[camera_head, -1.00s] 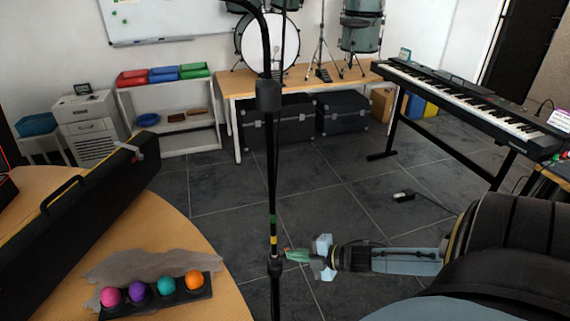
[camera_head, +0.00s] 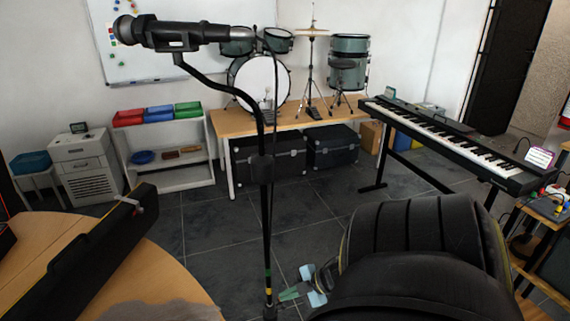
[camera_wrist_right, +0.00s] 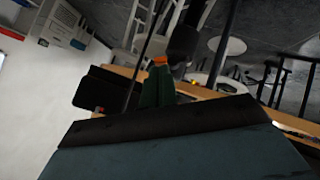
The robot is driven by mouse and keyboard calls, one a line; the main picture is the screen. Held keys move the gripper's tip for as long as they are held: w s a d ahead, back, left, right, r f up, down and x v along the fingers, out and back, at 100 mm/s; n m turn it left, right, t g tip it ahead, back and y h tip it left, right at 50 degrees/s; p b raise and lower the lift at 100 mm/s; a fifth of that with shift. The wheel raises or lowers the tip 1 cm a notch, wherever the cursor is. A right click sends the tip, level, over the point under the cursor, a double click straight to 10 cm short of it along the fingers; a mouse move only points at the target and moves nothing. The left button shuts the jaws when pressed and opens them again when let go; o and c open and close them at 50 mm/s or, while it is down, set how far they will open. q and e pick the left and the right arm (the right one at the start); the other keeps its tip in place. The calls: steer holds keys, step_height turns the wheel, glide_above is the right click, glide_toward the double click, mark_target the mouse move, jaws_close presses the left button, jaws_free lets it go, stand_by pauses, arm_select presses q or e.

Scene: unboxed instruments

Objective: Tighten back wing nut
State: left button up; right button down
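A black microphone stand (camera_head: 266,215) rises through the middle of the head view, with a bent upper arm and a microphone (camera_head: 185,32) at its top. A black collar (camera_head: 263,168) sits partway up the pole, and coloured bands mark it lower down. My right gripper (camera_head: 290,293) is at the lower part of the pole, its green fingers pointing left at it. In the right wrist view the dark green fingers (camera_wrist_right: 157,92) lie close together beside a dark, blurred part, with an orange spot at their tips. I cannot make out a wing nut or whether they grip anything. My left gripper is out of view.
A round wooden table (camera_head: 150,262) with a long black case (camera_head: 85,265) stands at left. A keyboard (camera_head: 450,142) is at right. A drum bench (camera_head: 290,118) with black trunks (camera_head: 268,158) below stands behind. Tiled floor around the stand is clear.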

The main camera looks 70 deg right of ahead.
steer(key=shift+w+d, duration=0.2)
steer(key=shift+w, duration=0.1)
steer(key=shift+w+d, duration=0.2)
steer(key=shift+w, duration=0.1)
stand_by(0.5)
steer(key=shift+r, duration=0.1)
steer(key=shift+s+r+p, duration=0.1)
steer(key=shift+r+p, duration=0.6)
steer(key=shift+p, duration=0.25)
